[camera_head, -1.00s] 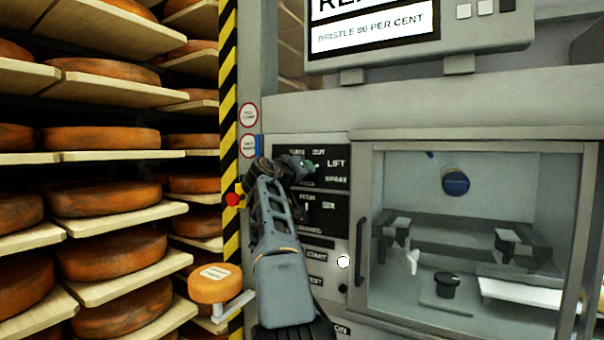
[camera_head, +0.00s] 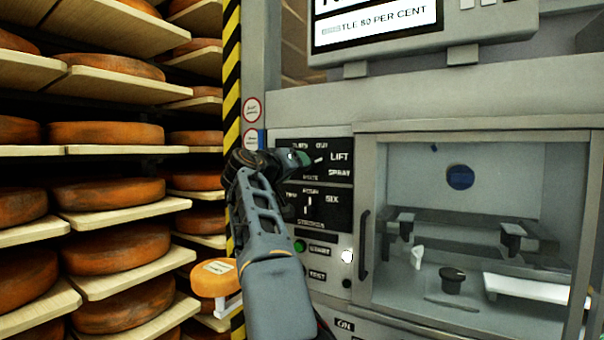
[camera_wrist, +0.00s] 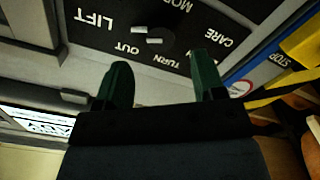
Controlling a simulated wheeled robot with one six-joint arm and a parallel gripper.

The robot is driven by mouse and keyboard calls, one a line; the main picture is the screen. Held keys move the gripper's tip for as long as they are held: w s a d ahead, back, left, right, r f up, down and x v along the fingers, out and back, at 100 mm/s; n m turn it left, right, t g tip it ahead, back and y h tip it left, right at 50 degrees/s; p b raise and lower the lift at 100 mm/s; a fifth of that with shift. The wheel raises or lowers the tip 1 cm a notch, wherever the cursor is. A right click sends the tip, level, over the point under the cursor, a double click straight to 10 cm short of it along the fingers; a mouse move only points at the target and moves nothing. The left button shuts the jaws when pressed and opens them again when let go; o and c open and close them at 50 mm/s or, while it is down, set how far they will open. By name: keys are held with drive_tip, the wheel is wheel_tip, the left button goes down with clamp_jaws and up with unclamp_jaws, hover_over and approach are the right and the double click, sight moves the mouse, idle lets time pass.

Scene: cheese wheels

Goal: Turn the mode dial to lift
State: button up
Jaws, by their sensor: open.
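The black mode dial (camera_wrist: 155,42) shows in the wrist view with light marks on it. Around it are the words LIFT (camera_wrist: 96,20), TURN OUT and CARE, upside down in this view. I cannot tell for sure which word its pointer faces. My gripper (camera_wrist: 160,72) is open, its two green fingers apart and empty, on the near side of the dial and not closed around it. In the head view my gripper (camera_head: 300,158) is at the upper left of the control panel (camera_head: 340,173), beside the LIFT label (camera_head: 340,156), and partly hides the dial area.
Below are a second dial (camera_head: 309,206) and a green START button (camera_head: 299,246). A glass-fronted chamber (camera_head: 470,240) with a dark handle (camera_head: 364,245) is on the right. Shelves of cheese wheels (camera_head: 105,194) and an orange-topped piece (camera_head: 213,278) stand left.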

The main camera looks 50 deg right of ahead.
drive_tip(key=b+v, duration=0.1)
drive_tip(key=v, duration=0.6)
idle(0.5)
